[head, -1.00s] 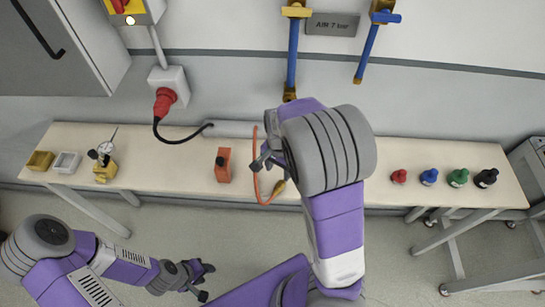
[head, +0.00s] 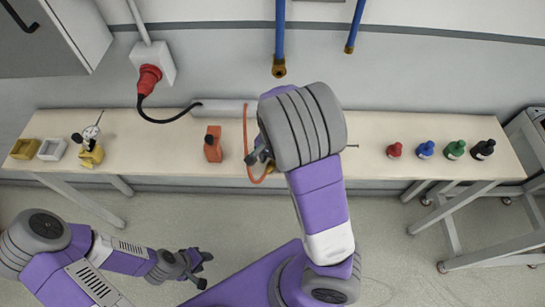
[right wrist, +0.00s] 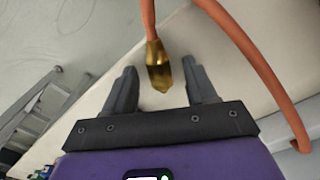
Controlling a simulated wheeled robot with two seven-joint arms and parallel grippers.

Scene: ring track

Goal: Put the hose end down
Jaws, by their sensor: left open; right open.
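The orange hose (head: 246,130) lies at the middle of the bench and curves down beside my right gripper in the head view. Its brass hose end (right wrist: 157,66) shows in the right wrist view, between the two spread fingers with gaps on both sides. My right gripper (right wrist: 160,78) is open around it. I cannot tell whether the brass end touches the bench top. In the head view my right gripper (head: 258,153) is largely hidden by my own arm, as is the brass end. My left gripper (head: 196,268) is open and empty, in front of the bench over the floor.
The bench (head: 365,130) carries an orange block (head: 213,145) left of the hose, and a dial gauge (head: 90,148) with small trays further left. Red, blue, green and black fittings (head: 455,150) stand at the right. A red plug (head: 148,78) hangs from a wall box.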

